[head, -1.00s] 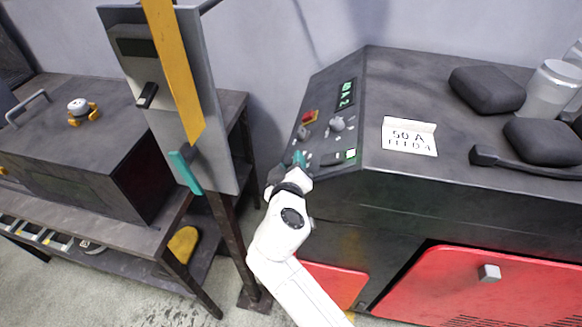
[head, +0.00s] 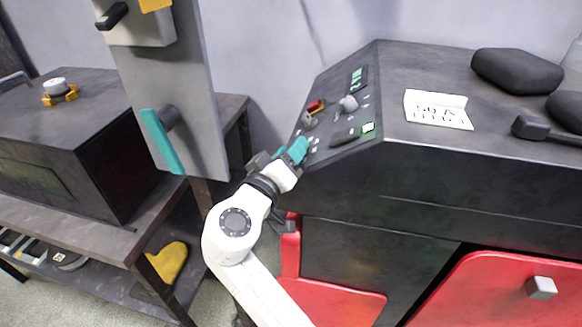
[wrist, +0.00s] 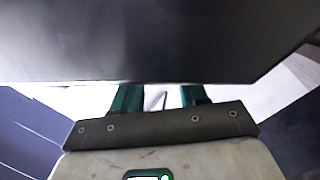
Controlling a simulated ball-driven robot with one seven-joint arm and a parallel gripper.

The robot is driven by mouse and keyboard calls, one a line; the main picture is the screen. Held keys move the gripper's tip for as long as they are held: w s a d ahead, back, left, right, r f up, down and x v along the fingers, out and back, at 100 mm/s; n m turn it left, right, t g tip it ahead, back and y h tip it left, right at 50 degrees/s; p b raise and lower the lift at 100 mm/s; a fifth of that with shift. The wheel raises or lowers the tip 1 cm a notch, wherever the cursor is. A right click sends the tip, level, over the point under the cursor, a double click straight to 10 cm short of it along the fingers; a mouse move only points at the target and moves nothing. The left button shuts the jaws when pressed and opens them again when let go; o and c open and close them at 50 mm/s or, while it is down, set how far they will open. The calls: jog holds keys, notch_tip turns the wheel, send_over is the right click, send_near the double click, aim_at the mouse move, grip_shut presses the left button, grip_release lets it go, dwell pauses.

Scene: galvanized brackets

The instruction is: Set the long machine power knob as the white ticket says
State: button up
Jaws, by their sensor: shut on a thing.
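The long black machine (head: 470,165) has a sloped control panel on its left end. A white ticket (head: 438,108) stands on its top; it reads 50 A, with a second line I cannot read surely. The panel shows a rounded grey knob (head: 348,103), a smaller dark grey knob (head: 309,120) and a green-lit display (head: 357,78), too small to read. My gripper (head: 299,148) has its teal fingertips at the panel's lower left, below both knobs. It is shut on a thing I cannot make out. In the wrist view my gripper (wrist: 160,97) shows its fingers apart, their tips partly hidden.
A grey upright plate (head: 190,90) with a teal handle (head: 162,141) stands left of my arm. A dark box (head: 75,140) sits on a bench further left. Black pads lie on the machine top. Red doors (head: 490,290) are below.

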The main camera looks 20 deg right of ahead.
jog(key=shift+a+m+h+b, duration=0.1)
jog(key=shift+m+h+b, duration=0.2)
jog(key=shift+h+b, duration=0.35)
jog(key=o, duration=1)
jog(key=shift+o, duration=0.2)
jog(key=shift+a, duration=0.1)
jog(key=b+v, duration=0.1)
jog(key=v, duration=0.9)
jog(key=shift+s+a, duration=0.2)
jog(key=shift+a, duration=0.05)
jog(key=shift+s, duration=0.1)
